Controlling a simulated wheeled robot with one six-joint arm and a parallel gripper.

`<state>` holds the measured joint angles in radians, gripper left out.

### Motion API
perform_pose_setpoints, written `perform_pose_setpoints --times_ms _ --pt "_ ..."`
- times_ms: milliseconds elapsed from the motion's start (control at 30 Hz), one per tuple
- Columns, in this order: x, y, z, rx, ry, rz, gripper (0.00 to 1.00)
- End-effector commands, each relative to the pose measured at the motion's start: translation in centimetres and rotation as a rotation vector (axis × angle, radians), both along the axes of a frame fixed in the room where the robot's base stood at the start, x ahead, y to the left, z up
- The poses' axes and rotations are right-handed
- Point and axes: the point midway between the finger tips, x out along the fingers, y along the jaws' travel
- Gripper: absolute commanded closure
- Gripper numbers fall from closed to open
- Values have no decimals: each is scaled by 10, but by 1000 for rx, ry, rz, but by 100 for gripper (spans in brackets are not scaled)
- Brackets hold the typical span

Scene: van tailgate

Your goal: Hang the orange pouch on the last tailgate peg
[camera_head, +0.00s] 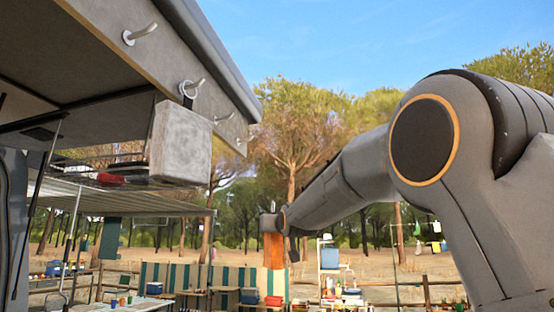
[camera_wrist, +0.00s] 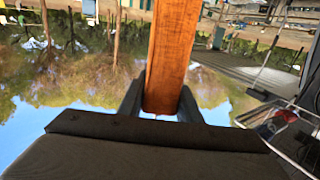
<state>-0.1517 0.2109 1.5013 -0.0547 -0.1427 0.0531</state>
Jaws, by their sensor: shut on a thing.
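The orange pouch (camera_head: 273,251) hangs below my gripper (camera_head: 271,226) at the end of my outstretched arm, in the middle of the head view. In the wrist view the orange pouch (camera_wrist: 172,55) sits between the two dark fingers of my gripper (camera_wrist: 160,103), which is shut on it. Several pegs stick out along the tailgate edge (camera_head: 105,42). The farthest peg (camera_head: 245,139) is small and looks bare. It is above and left of the pouch in the picture, and they are apart.
A grey box-like pouch (camera_head: 181,143) hangs from the second peg (camera_head: 192,86). The peg after it (camera_head: 223,118) looks bare, as does the nearest peg (camera_head: 139,34). A wire rack with a red item (camera_head: 111,179) is under the tailgate. Open air surrounds my gripper.

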Motion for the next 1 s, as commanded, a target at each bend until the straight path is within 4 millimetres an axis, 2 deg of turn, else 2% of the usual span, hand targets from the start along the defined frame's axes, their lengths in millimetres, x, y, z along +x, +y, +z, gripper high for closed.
perform_pose_setpoints --times_ms 33,200,300,400,500,600,1000 --pt "-14 1 32 0 -9 3 100" --pt "-59 3 110 1 -9 9 100" --pt "-85 3 147 1 -7 13 100" --pt "-106 2 174 2 -5 14 100" --pt "-121 1 192 3 -4 15 100" --pt "-130 0 201 2 -2 16 100" --pt "-127 14 201 1 0 18 100"
